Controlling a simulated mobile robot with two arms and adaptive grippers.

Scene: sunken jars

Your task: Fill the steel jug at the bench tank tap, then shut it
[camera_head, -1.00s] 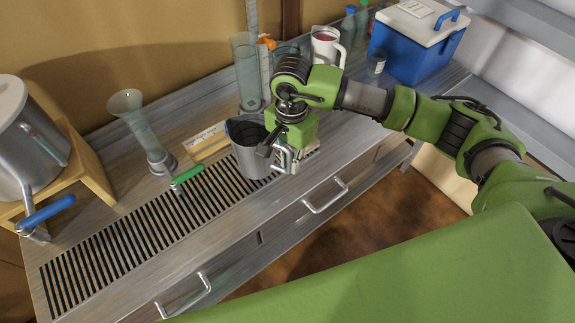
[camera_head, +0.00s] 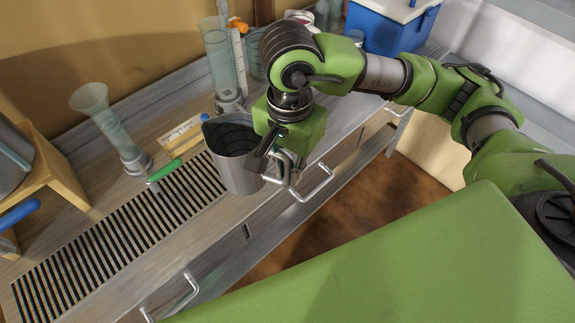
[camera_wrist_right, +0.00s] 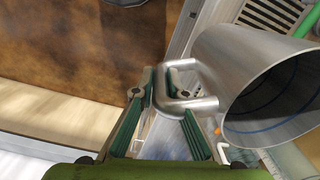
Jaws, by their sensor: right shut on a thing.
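The steel jug (camera_head: 235,170) is a grey tapered can, upright in the head view, and appears raised above the bench grating. My right gripper (camera_head: 280,170) is shut on its handle, on the jug's right side. In the right wrist view my right gripper's fingers (camera_wrist_right: 165,100) close around the metal loop handle, and the jug (camera_wrist_right: 235,65) shows a blue line inside its mouth. The bench tank (camera_head: 12,160) is cut off at the left edge on a wooden stand. A blue lever (camera_head: 20,212) sits low beside it. My left gripper is out of view.
A slotted drain grating (camera_head: 100,250) runs along the bench. A green-handled lever (camera_head: 163,171) and a flared glass tube (camera_head: 110,120) stand between jug and tank. Glass cylinders (camera_head: 222,65) stand behind the jug. A blue cooler box (camera_head: 385,28) is at the back right.

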